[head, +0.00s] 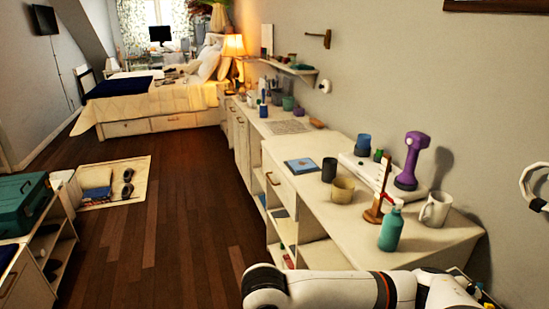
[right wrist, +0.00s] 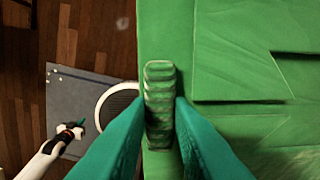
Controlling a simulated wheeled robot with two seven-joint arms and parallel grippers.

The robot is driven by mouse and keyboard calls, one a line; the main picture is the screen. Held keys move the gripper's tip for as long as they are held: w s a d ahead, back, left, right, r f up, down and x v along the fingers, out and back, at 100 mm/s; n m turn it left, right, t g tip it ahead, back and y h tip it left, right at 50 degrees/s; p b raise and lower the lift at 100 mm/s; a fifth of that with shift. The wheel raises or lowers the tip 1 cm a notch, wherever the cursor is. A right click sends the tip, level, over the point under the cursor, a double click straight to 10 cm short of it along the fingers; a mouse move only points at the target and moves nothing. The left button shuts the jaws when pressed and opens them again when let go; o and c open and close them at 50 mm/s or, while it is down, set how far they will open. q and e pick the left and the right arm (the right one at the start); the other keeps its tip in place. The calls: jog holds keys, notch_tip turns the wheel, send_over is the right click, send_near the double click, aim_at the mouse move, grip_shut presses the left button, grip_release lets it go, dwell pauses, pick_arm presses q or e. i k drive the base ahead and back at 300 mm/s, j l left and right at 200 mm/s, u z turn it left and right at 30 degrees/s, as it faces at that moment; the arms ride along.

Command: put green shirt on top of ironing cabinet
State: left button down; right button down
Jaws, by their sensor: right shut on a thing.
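In the right wrist view, a large green folded piece, which I take to be the green shirt (right wrist: 235,75), fills the right side. Its ribbed green part (right wrist: 160,95) sits between the two teal fingers of my right gripper (right wrist: 162,125), which is shut on it. The shirt's far edges run out of the picture. In the head view neither gripper shows, and neither does the shirt. A long white cabinet (head: 440,235) stands at the right in the head view; I cannot tell if it is the ironing cabinet.
On the white cabinet are a teal bottle (head: 391,230), a white mug (head: 435,210), a purple dumbbell (head: 408,165) and several cups. A teal case (head: 22,200) lies on a low cabinet at left. A bed (head: 150,105) is behind.

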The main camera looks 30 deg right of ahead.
aim_at(309, 145)
jog(key=i+j+z, duration=0.15)
jog(key=i+z, duration=0.15)
jog(key=i, duration=0.3)
jog(key=i+j+z, duration=0.3)
jog(key=i, duration=0.3)
jog(key=i+j+z, duration=0.3)
jog(key=i+j, duration=0.2)
jog(key=i, duration=0.05)
